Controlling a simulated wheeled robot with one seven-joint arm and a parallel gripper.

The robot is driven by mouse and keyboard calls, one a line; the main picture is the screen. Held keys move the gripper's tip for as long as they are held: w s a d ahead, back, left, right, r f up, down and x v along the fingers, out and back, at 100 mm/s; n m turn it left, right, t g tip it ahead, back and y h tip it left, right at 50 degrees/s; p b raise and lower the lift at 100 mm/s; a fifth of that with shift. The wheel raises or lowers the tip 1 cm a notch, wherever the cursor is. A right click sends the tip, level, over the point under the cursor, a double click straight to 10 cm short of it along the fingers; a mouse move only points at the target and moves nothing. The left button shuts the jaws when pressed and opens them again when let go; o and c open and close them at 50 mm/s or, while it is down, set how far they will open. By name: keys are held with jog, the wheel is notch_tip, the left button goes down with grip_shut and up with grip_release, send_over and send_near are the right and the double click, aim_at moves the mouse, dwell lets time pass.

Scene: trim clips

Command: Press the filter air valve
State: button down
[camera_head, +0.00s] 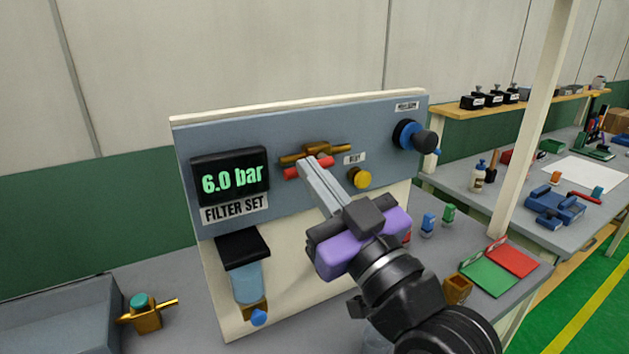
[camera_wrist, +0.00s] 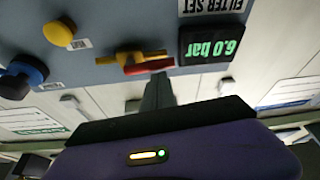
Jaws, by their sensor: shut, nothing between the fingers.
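A brass valve (camera_head: 318,149) with a red lever (camera_head: 322,162) is on the upright grey-blue panel (camera_head: 370,125), right of a display (camera_head: 229,176) reading 6.0 bar above a "FILTER SET" label. The lever lies roughly level. My gripper (camera_head: 305,166) is shut and empty, its fingertips in front of the lever and hiding its middle. In the wrist view, which is upside down, the fingertips (camera_wrist: 160,78) are close beside the red lever (camera_wrist: 150,67), with the brass body (camera_wrist: 128,57) behind. I cannot tell whether they touch it.
A yellow button (camera_head: 360,178) and a blue-and-black knob (camera_head: 415,136) are right of the valve. A filter bowl (camera_head: 248,283) hangs below the display. A loose brass fitting (camera_head: 146,313) stands at lower left. Red and green trays (camera_head: 490,276) lie at right.

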jog(key=f+n+g+b, duration=0.1)
jog(key=n+g+b, duration=0.1)
jog(key=n+b, duration=0.3)
jog(key=w+d+f+n+g+y+b, duration=0.1)
jog(key=f+n+g+b, duration=0.1)
jog(key=n+b, duration=0.4)
jog(key=d+f+n+g+b, duration=0.1)
jog(key=n+g+b, duration=0.1)
jog(key=n+b, duration=0.4)
jog(key=shift+w+f+y+b, duration=0.25)
jog(key=shift+y+b, duration=0.15)
jog(key=shift+b, duration=0.15)
jog(key=shift+s, duration=0.1)
